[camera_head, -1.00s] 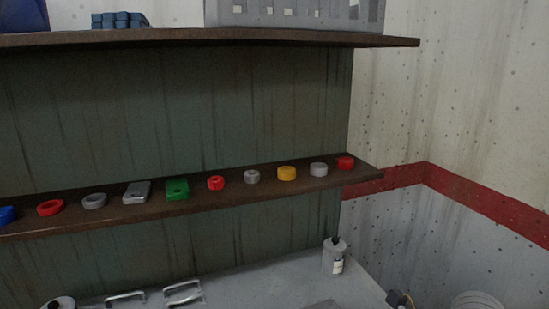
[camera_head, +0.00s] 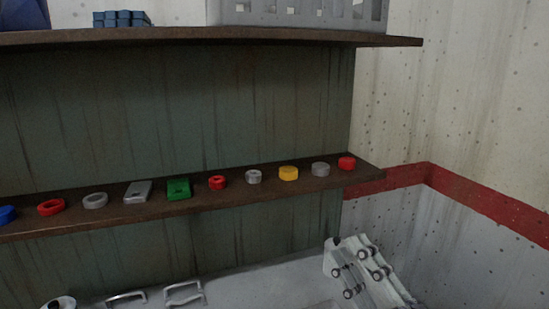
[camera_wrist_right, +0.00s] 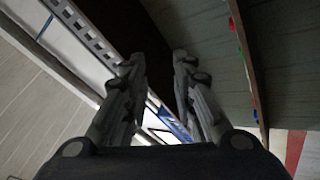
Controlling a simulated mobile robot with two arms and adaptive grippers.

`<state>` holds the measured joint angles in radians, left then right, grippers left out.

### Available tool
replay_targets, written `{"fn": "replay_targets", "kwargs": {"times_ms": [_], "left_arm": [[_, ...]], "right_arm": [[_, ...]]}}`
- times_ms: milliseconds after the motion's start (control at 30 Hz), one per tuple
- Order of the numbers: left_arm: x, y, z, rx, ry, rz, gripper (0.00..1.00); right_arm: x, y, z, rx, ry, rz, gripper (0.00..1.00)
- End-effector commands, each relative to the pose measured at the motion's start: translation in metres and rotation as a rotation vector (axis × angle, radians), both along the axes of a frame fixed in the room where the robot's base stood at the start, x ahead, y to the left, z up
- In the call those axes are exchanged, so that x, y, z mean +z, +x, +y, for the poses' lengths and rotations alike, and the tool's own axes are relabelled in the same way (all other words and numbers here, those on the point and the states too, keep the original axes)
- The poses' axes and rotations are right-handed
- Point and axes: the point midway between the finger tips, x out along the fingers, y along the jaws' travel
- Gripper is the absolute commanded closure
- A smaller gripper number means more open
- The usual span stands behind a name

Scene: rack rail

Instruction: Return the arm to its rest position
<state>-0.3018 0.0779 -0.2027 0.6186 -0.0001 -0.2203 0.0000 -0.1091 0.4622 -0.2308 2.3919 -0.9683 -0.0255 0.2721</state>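My right gripper (camera_head: 348,266) has come into the head view at the lower right, pale grey with dark joints, below the lower shelf's right end. In the right wrist view its two fingers (camera_wrist_right: 160,64) stand apart with nothing between them, so it is open and empty. The wrist view looks up at the shelves.
A lower shelf (camera_head: 120,215) carries a row of small parts, including a green block (camera_head: 178,189) and a yellow cap (camera_head: 288,173). An upper shelf (camera_head: 200,38) holds a grey basket (camera_head: 300,14) and a blue part (camera_head: 122,18). Handles (camera_head: 183,292) show on the grey surface below.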

Motion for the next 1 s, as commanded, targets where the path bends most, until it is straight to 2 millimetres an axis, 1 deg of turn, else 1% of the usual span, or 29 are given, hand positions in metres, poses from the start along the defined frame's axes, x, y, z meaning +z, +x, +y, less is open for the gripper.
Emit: {"fn": "replay_targets", "kwargs": {"times_ms": [33, 67, 100, 133, 167, 200, 267, 300, 367, 400, 467, 500, 567, 600, 733, 767, 800, 867, 900, 933, 1000], "left_arm": [[0.0, 0.0, 0.0, 0.0, 0.0, 0.0, 0.59], [0.0, 0.0, 0.0, 0.0, 0.0, 0.0, 0.59], [0.0, 0.0, 0.0, 0.0, 0.0, -0.001, 0.59], [0.0, 0.001, 0.0, 0.0, 0.0, -0.001, 0.59], [0.0, 0.001, 0.0, 0.0, 0.0, -0.001, 0.59], [0.0, 0.001, 0.0, 0.001, 0.0, -0.001, 0.59], [0.0, 0.001, 0.0, 0.001, 0.001, -0.001, 0.59], [0.0, 0.001, 0.0, 0.001, 0.0, -0.002, 0.59], [0.0, 0.002, 0.001, 0.002, 0.0, -0.002, 0.59], [0.0, 0.002, 0.001, 0.002, 0.0, -0.002, 0.59], [0.0, 0.002, 0.001, 0.002, 0.001, -0.003, 0.59], [0.0, 0.002, 0.001, 0.003, 0.001, -0.003, 0.59], [0.0, 0.003, 0.001, 0.003, 0.001, -0.003, 0.59], [0.0, 0.003, 0.001, 0.003, 0.001, -0.004, 0.59], [0.0, 0.003, 0.001, 0.003, 0.002, -0.005, 0.59], [0.0, 0.003, 0.002, 0.003, 0.002, -0.005, 0.59], [0.0, 0.003, 0.002, 0.003, 0.002, -0.005, 0.59], [0.0, 0.003, 0.002, 0.003, 0.003, -0.005, 0.59], [0.0, 0.003, 0.002, 0.003, 0.003, -0.005, 0.59], [0.0, 0.003, 0.002, 0.003, 0.003, -0.005, 0.59], [0.0, 0.004, 0.003, 0.003, 0.002, -0.007, 0.59]], "right_arm": [[-0.013, 0.01, -0.021, -0.067, 0.091, 0.088, 0.75], [-0.023, 0.016, -0.033, -0.11, 0.143, 0.144, 0.75], [-0.039, 0.022, -0.05, -0.168, 0.209, 0.222, 0.75], [-0.053, 0.026, -0.062, -0.209, 0.256, 0.285, 0.75], [-0.068, 0.028, -0.073, -0.251, 0.3, 0.349, 0.75], [-0.091, 0.03, -0.087, -0.306, 0.354, 0.438, 0.75], [-0.128, 0.027, -0.104, -0.384, 0.427, 0.579, 0.75], [-0.155, 0.022, -0.113, -0.433, 0.471, 0.679, 0.75], [-0.196, 0.009, -0.122, -0.503, 0.526, 0.833, 0.75], [-0.224, -0.003, -0.126, -0.546, 0.558, 0.94, 0.75], [-0.262, -0.024, -0.127, -0.601, 0.593, 1.094, 0.75], [-0.284, -0.04, -0.126, -0.631, 0.61, 1.192, 0.75], [-0.312, -0.064, -0.122, -0.664, 0.626, 1.325, 0.75], [-0.327, -0.079, -0.118, -0.682, 0.633, 1.405, 0.75], [-0.363, -0.128, -0.104, -0.721, 0.638, 1.636, 0.75], [-0.369, -0.139, -0.101, -0.725, 0.637, 1.684, 0.75], [-0.377, -0.154, -0.095, -0.731, 0.633, 1.749, 0.75], [-0.386, -0.175, -0.088, -0.736, 0.627, 1.842, 0.75], [-0.392, -0.19, -0.082, -0.738, 0.62, 1.903, 0.75], [-0.396, -0.198, -0.079, -0.739, 0.614, 1.94, 0.75], [-0.417, -0.188, -0.081, -0.746, 0.609, 1.931, 0.75]]}}
